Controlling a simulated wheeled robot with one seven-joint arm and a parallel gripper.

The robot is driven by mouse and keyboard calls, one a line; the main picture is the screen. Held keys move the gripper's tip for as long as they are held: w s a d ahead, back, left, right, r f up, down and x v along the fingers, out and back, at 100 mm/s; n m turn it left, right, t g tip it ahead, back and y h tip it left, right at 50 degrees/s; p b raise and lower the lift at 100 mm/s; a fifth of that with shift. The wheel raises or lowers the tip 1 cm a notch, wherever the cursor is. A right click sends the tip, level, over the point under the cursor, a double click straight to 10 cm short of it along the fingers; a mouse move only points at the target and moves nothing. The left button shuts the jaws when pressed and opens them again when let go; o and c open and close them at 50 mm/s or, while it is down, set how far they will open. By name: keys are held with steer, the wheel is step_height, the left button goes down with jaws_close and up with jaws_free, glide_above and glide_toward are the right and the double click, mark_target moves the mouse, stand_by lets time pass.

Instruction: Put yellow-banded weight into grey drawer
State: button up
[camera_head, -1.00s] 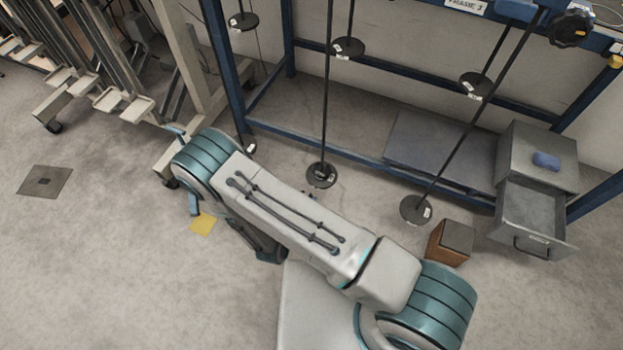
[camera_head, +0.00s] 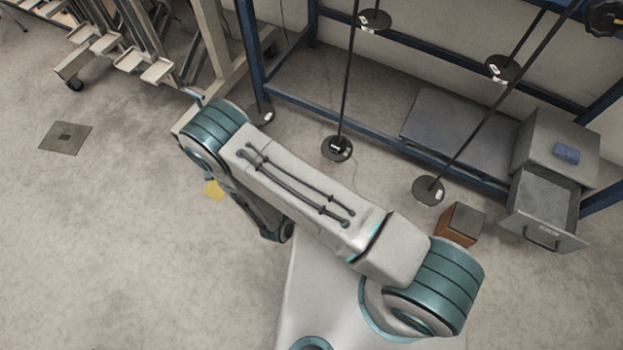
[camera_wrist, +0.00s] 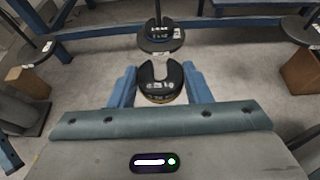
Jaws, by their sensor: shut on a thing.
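In the wrist view my gripper (camera_wrist: 161,88) is shut on a black slotted weight (camera_wrist: 158,86) between its two blue fingers. The weight has pale lettering and a tan-yellow lower edge. Its slot opens away from me, close to a hanger rod with a black disc (camera_wrist: 160,40); whether they touch I cannot tell. In the head view my gripper and the held weight are hidden behind my arm. The grey drawer (camera_head: 541,208) is pulled open at the right, in a grey cabinet (camera_head: 560,146). Its visible inside looks empty.
Several hanging rods with black discs (camera_head: 337,149) stand by the blue frame (camera_head: 390,142). A brown box (camera_head: 460,224) with a dark top sits left of the drawer. A blue object (camera_head: 566,153) lies on the cabinet. A yellow patch (camera_head: 213,190) lies on the floor. Floor at left is mostly clear.

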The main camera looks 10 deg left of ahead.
steer(key=shift+s+a, duration=0.35)
steer(key=shift+s, duration=0.6)
steer(key=shift+s+a, duration=0.3)
steer(key=shift+s, duration=0.6)
steer(key=shift+s+a, duration=0.35)
steer(key=shift+s, duration=0.6)
steer(key=shift+w+r, duration=0.1)
